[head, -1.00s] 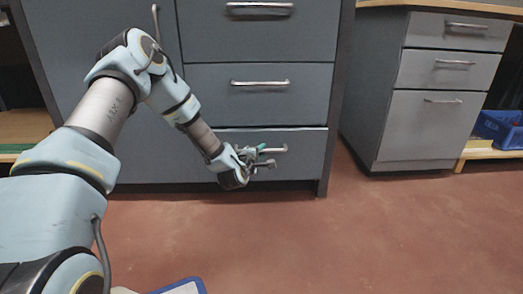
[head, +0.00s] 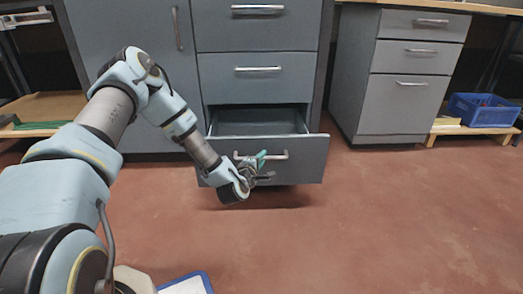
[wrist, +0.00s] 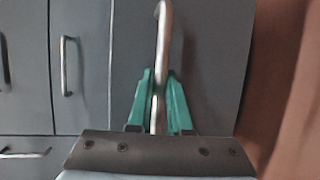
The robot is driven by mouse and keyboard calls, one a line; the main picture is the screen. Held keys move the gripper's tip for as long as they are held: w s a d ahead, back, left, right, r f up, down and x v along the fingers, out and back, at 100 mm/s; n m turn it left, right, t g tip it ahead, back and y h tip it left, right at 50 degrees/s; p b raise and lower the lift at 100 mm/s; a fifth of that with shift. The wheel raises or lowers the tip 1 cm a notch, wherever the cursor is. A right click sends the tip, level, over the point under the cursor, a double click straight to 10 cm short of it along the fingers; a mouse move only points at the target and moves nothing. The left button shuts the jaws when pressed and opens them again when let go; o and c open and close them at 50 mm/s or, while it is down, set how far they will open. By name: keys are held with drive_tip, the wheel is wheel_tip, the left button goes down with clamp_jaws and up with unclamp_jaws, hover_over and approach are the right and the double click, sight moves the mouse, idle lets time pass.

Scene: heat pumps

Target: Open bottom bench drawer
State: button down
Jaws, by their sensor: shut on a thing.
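The bottom bench drawer (head: 300,160) is grey and stands pulled out of the cabinet, with its empty-looking inside (head: 255,122) showing above the front. Its silver bar handle (head: 278,156) runs across the upper part of the front. My gripper (head: 262,163) is at the middle-left of that handle. In the wrist view my gripper's green fingers (wrist: 160,103) are shut on the handle (wrist: 163,35), one on each side of it. The part of the handle between the fingers is partly hidden.
Two shut drawers (head: 262,88) sit above the open one. A shut cupboard door (head: 130,50) is to the left. Another grey drawer unit (head: 405,100) and a blue crate (head: 480,108) stand to the right.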

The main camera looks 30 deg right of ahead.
drive_tip(key=shift+s+a, duration=0.25)
drive_tip(key=shift+s, duration=0.2)
drive_tip(key=c, duration=0.8)
unclamp_jaws()
drive_tip(key=shift+c, duration=0.2)
drive_tip(key=p+v, duration=0.3)
drive_tip(key=v, duration=0.7)
drive_tip(key=shift+s+a+p, duration=0.25)
drive_tip(key=shift+p, duration=0.15)
